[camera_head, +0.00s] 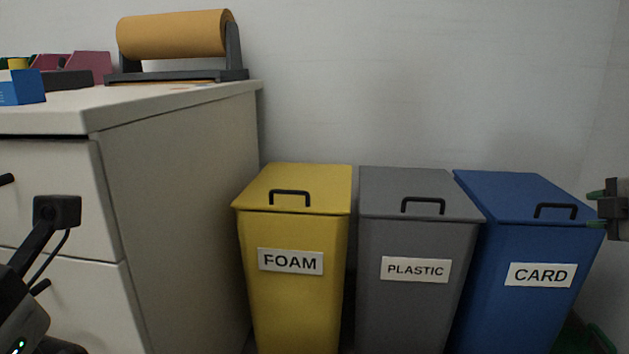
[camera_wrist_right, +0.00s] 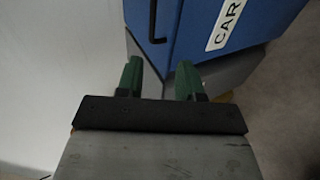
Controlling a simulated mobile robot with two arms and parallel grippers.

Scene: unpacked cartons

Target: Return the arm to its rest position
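My right gripper (camera_head: 594,209) is at the right edge of the head view, in front of the blue CARD bin (camera_head: 520,265). Its two green fingers are apart with nothing between them. In the right wrist view, the open gripper (camera_wrist_right: 159,75) points towards the blue bin (camera_wrist_right: 205,35), whose lid and label partly show. Part of my left arm shows at the lower left of the head view, but its gripper fingers are not visible.
A yellow FOAM bin (camera_head: 297,290) and a grey PLASTIC bin (camera_head: 415,300) stand beside the blue one, lids closed. A white cabinet (camera_head: 180,200) at the left bears a brown paper roll (camera_head: 175,35) and a blue box (camera_head: 20,88). Something green (camera_head: 600,340) lies lower right.

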